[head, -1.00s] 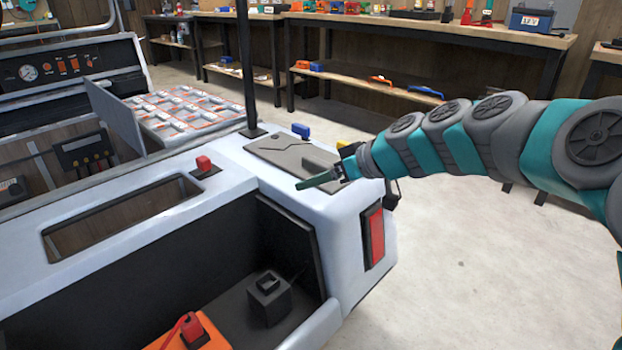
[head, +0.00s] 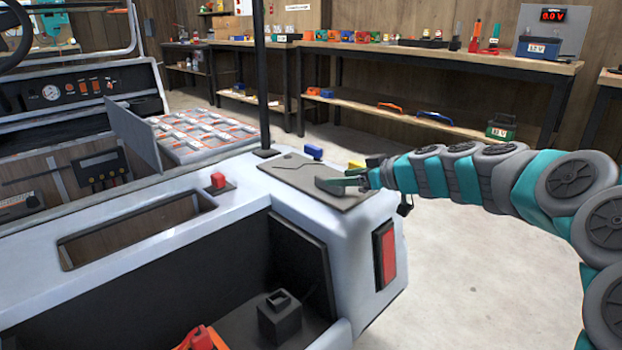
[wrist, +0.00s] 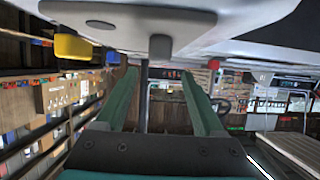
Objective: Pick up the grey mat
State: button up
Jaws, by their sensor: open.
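The grey mat (head: 296,172) lies flat on the white rear corner of the cart, with a thin dark line across its far part. The mat (wrist: 135,14) shows there at the top, beyond the fingertips.
A black post (head: 264,90) rises by the mat's far left corner. A blue block (head: 314,151) and a yellow block (head: 356,164) stand just behind the mat. A red button (head: 218,180) sits to its left. Open floor (head: 470,265) lies to the right.

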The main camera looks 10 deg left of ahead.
aim_at(325, 177)
jog(key=shift+w+a+f, duration=0.15)
jog(key=shift+w+a, duration=0.15)
jog(key=shift+w, duration=0.25)
jog(key=shift+x, duration=3.55)
grip_shut()
